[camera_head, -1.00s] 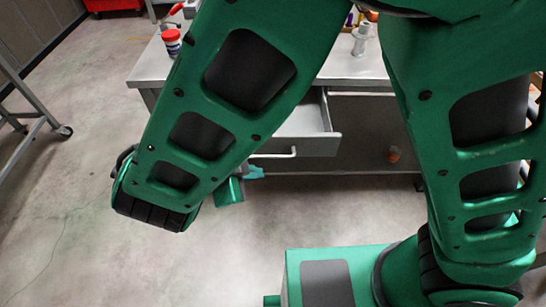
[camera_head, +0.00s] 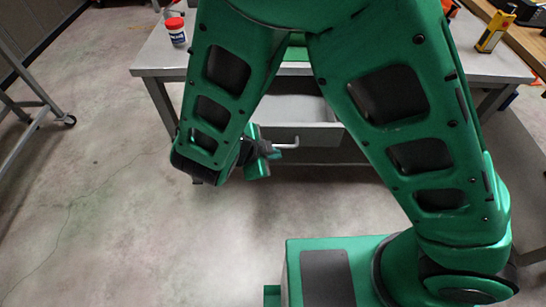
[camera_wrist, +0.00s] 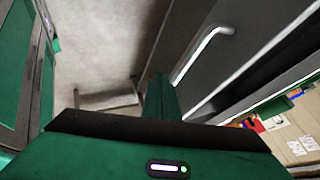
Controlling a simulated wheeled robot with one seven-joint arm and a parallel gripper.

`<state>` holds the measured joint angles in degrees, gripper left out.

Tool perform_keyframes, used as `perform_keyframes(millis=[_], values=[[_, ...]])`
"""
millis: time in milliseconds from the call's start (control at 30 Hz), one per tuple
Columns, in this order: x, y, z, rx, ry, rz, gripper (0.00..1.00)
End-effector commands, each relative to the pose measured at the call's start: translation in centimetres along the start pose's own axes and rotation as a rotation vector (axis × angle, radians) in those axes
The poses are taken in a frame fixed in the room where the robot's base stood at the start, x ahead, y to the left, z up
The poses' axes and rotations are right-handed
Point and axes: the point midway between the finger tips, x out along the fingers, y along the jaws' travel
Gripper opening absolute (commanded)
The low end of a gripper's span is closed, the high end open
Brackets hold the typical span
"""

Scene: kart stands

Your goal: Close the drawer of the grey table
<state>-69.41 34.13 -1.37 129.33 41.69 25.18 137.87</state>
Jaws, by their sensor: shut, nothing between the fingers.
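The grey table (camera_head: 158,58) stands ahead, with its top partly behind my arm. Its drawer (camera_head: 308,112) is pulled out, and its inside shows between my arm links. The drawer front has a pale bar handle (camera_head: 286,146). My gripper (camera_head: 268,150) is beside the handle's left end, in front of the drawer; whether they touch is unclear. In the wrist view my gripper (camera_wrist: 160,95) is shut and empty. The handle (camera_wrist: 200,52) and drawer front (camera_wrist: 245,35) are just to its right there.
A red-lidded jar (camera_head: 176,30) stands on the table's left side. A yellow tool (camera_head: 494,32) is on a surface at right. A metal stand (camera_head: 35,95) is at far left. The floor (camera_head: 110,200) left of my arm is clear.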

Motion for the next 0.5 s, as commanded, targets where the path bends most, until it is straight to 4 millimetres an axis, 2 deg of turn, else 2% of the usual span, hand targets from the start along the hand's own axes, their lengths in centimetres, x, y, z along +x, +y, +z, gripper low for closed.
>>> perform_keyframes(millis=[167,500], values=[[0.25,-0.74,-0.07,0.0,0.0,0.0,0.0],[0.38,-0.75,-0.38,-0.001,-0.001,-0.001,0.0]])
